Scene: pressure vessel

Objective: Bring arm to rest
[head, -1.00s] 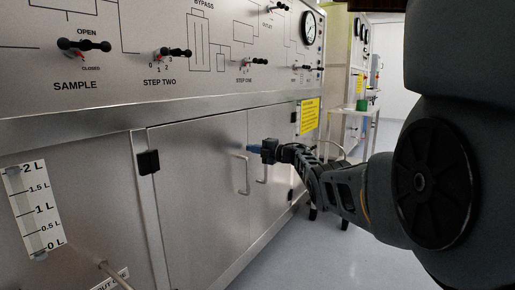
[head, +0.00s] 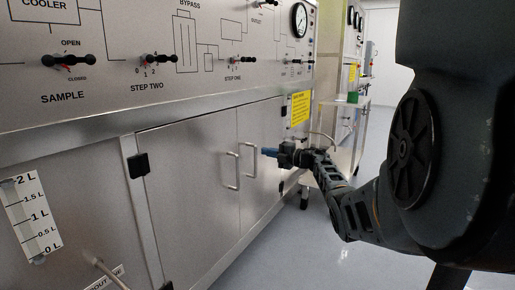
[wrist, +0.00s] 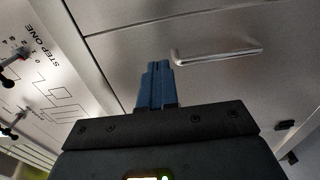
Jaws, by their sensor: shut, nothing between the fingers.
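My gripper (head: 268,152) is in front of the right cabinet door (head: 262,135) of the steel vessel panel, with its blue fingers pointing left. The fingers are together and hold nothing. My arm reaches forward from the right side of the head view. In the wrist view the shut blue fingers (wrist: 155,85) show in front of the door, with one door handle (wrist: 218,52) beyond and to the right of them. The fingers appear apart from the handle.
The panel above carries black-handled valves such as STEP TWO (head: 153,59) and SAMPLE (head: 68,60), and a gauge (head: 299,20). A yellow label (head: 300,108) is on the panel's right. A wheeled cart (head: 345,125) stands behind my arm. The floor (head: 300,255) is clear.

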